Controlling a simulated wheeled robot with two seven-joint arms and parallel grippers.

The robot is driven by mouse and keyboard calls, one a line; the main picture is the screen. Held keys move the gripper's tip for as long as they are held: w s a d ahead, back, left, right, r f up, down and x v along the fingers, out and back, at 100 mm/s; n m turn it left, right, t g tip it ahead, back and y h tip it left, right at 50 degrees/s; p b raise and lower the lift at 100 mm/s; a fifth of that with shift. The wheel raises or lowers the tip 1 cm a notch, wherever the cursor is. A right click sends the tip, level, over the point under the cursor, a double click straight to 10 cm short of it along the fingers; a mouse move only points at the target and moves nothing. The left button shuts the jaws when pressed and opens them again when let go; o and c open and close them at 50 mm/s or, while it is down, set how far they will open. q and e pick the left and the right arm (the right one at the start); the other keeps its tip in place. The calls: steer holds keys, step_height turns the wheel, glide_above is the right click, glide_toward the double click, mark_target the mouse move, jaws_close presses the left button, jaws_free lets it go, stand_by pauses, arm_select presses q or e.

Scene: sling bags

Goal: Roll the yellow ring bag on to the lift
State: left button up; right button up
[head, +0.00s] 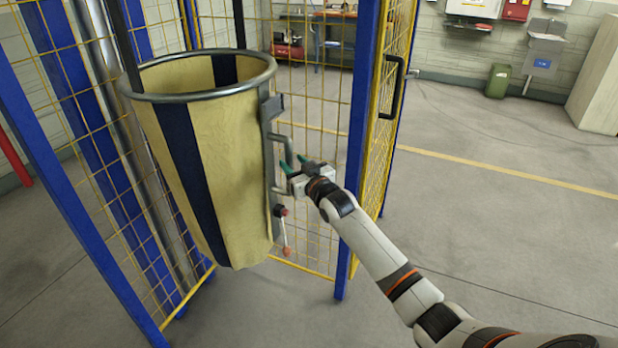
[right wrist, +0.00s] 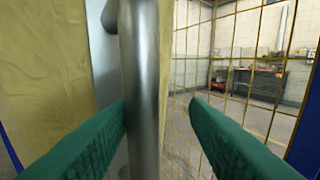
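The yellow ring bag (head: 215,150) has dark stripes and hangs from a round metal ring (head: 200,97). It is at the blue-framed, yellow-mesh lift cage (head: 358,130), between its posts; I cannot tell how far inside it is. A grey metal handle (head: 281,160) is on the bag's right side. My right gripper (head: 296,168) is at this handle with its green fingers apart. In the right wrist view the handle bar (right wrist: 143,90) stands upright between the fingers, close to the left finger, with a gap to the right one. My left gripper is out of view.
A mesh door (head: 390,110) with a black handle (head: 393,86) stands open just right of my gripper. A lever with a red knob (head: 281,211) hangs below the bag's handle. The floor to the right is clear; a green bin (head: 498,81) stands far back.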

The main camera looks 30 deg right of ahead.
steer(key=s, duration=0.8)
steer(key=shift+s+d+b, duration=0.3)
steer(key=shift+d+b, duration=0.1)
steer(key=shift+f, duration=0.1)
stand_by(0.5)
